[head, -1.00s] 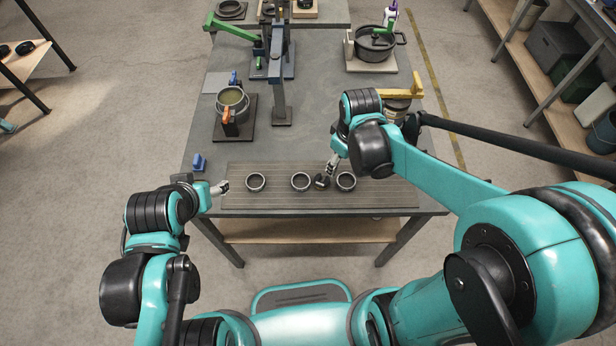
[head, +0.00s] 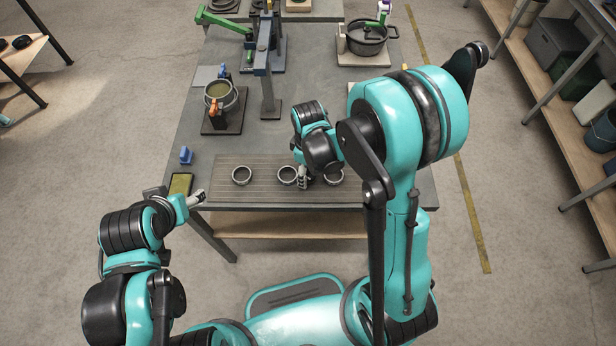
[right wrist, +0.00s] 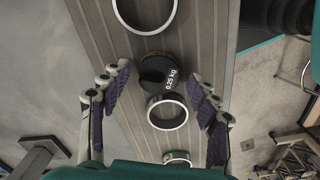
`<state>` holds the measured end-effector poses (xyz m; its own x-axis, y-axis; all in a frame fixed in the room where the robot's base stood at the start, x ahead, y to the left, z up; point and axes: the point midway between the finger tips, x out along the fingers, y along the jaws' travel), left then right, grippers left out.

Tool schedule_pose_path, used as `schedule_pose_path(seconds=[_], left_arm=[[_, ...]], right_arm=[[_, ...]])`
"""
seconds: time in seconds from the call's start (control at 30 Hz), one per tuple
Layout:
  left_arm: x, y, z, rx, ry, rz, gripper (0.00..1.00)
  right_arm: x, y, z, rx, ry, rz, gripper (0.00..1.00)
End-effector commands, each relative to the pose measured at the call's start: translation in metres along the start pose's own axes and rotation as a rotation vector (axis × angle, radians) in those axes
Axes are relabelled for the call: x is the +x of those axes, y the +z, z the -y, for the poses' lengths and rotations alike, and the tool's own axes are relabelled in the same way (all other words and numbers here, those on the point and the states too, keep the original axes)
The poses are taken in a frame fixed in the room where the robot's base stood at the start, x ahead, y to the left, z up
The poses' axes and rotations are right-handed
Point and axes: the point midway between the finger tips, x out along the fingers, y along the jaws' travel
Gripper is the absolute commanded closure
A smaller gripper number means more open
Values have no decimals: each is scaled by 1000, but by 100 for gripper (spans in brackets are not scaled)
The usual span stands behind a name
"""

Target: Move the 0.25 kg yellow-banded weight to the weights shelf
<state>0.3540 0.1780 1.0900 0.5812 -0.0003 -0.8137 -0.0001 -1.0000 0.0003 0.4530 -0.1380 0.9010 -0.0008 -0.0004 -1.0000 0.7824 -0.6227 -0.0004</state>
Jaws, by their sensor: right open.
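The black weight (right wrist: 160,72), marked 0.25 kg, lies on the ribbed mat in the right wrist view, against the edge of a metal ring (right wrist: 167,112). A dull yellowish edge shows on its far side. My right gripper (right wrist: 158,98) is open, its fingers spread on either side of the weight and that ring, holding nothing. In the head view my right gripper (head: 303,178) is low over the mat between the middle and right rings; I cannot make out the weight there. My left gripper (head: 198,197) is at the mat's left front corner; its jaws are too small to judge.
Three rings, left (head: 242,176), middle (head: 288,169) and right (head: 333,184), stand on the mat (head: 262,192). A pot (head: 366,40) and clamp fixtures stand farther back. A shelf (head: 22,62) at far left bears dark round items; another shelf (head: 540,105) is at right.

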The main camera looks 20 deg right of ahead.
Motion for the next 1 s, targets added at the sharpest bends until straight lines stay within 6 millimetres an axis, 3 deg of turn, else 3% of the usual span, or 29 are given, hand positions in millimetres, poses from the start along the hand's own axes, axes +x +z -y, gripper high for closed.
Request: schedule_pose_path(seconds=[0.23,0.47,0.77,1.0], left_arm=[[0,0,0,0,0,0,38],[0,0,0,0,0,0,38],[0,0,0,0,0,0,38],[-7,-5,0,0,0,0,38]], right_arm=[[1,0,0,0,0,0,39],[1,0,0,0,0,0,98],[0,0,1,0,-1,0,98],[-21,0,0,0,0,0,98]])
